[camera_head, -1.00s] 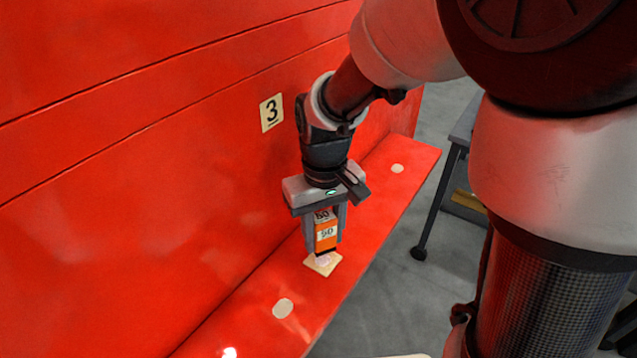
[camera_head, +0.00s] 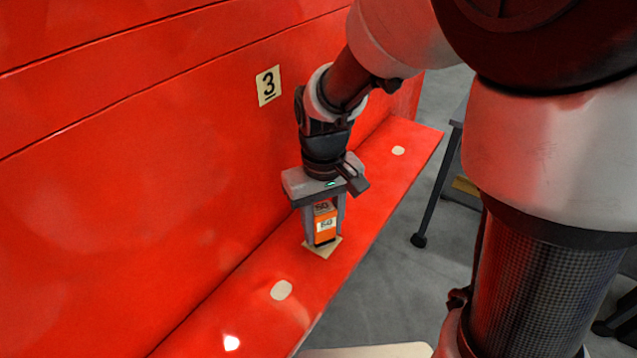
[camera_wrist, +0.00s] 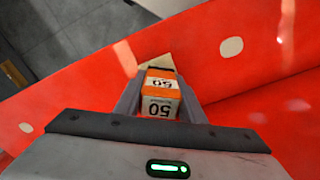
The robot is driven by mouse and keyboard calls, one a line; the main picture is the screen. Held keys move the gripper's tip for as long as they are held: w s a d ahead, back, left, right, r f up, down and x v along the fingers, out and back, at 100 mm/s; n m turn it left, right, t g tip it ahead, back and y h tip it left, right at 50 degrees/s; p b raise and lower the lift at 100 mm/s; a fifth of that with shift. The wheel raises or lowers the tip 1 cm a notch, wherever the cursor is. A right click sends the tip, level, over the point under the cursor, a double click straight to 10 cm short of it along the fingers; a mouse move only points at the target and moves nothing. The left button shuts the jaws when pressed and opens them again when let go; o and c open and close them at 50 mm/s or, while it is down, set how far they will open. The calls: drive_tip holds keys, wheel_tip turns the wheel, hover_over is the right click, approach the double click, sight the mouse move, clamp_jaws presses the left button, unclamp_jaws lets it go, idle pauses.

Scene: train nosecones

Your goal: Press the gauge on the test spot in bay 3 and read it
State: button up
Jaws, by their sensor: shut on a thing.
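The gauge (camera_head: 325,226) is a small orange block with a dark lower edge and white labels that appear to read 50. My gripper (camera_head: 324,228) is shut on it, one finger on each side, and points down. The gauge is upright over the beige square test spot (camera_head: 319,251) on the red ledge, below the number 3 plate (camera_head: 268,86). Its base looks to be on the spot, but the contact itself is hidden. In the wrist view, the gauge (camera_wrist: 160,92) sits between the fingers, with a corner of the spot (camera_wrist: 158,60) showing beyond it.
The red ledge (camera_head: 365,215) runs along the tall red wall (camera_head: 130,190). Pale round spots lie on it, nearer (camera_head: 281,290) and farther (camera_head: 398,151). Grey floor and a dark table leg (camera_head: 437,190) are to the right.

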sight(323, 208)
drive_tip(key=shift+f+b, duration=0.4)
drive_tip(key=shift+f, duration=0.2)
idle(1.2)
drive_tip(key=shift+r, duration=0.1)
drive_tip(key=shift+r+p, duration=2.8)
drive_tip(key=shift+r, duration=0.7)
drive_tip(key=shift+w, duration=0.1)
